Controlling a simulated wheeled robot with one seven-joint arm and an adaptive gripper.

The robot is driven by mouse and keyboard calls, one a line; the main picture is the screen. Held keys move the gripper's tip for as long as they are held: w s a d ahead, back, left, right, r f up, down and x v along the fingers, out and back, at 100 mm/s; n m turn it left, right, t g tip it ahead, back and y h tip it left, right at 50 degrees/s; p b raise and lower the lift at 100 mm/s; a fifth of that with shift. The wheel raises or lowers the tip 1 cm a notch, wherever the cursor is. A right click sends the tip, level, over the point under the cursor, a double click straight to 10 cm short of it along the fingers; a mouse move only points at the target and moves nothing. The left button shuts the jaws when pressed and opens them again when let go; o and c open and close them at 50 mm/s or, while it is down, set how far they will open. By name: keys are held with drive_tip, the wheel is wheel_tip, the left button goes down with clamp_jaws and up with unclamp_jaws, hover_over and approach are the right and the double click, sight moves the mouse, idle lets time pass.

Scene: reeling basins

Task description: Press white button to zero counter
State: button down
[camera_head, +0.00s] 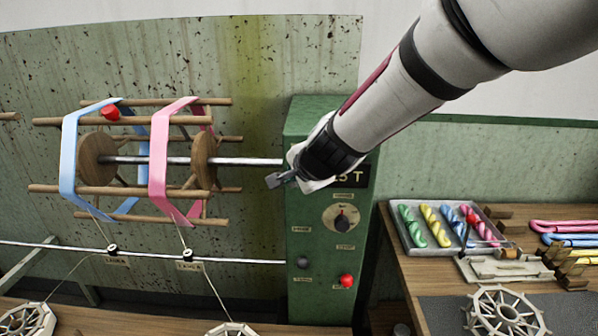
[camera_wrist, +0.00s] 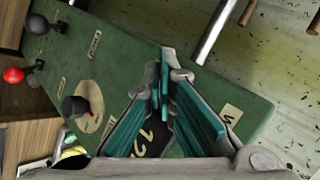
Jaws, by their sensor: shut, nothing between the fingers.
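The green control box (camera_head: 315,235) stands in the middle of the head view and fills much of the wrist view (camera_wrist: 125,65). My gripper (camera_head: 277,180) is at the upper part of its front, near the left edge, with fingers shut and empty. In the wrist view the gripper's teal-padded fingers (camera_wrist: 165,72) meet over the box face. The dark counter display (camera_head: 356,174) is partly covered by my gripper; some digits show between the fingers in the wrist view (camera_wrist: 152,138). I cannot make out a white button in either view. Contact with the box cannot be told.
Below are a dial knob (camera_head: 343,220), a dark knob (camera_head: 303,263) and a red knob (camera_head: 347,281). A steel shaft (camera_head: 245,161) runs left to the reel with blue and pink bands (camera_head: 160,155). A tray of coloured skeins (camera_head: 405,240) lies on the right table.

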drive_tip(key=shift+w, duration=0.25)
drive_tip(key=shift+s, duration=0.1)
idle(0.5)
drive_tip(key=shift+s, duration=0.85)
drive_tip(key=s, duration=0.5)
drive_tip(key=shift+a, duration=0.1)
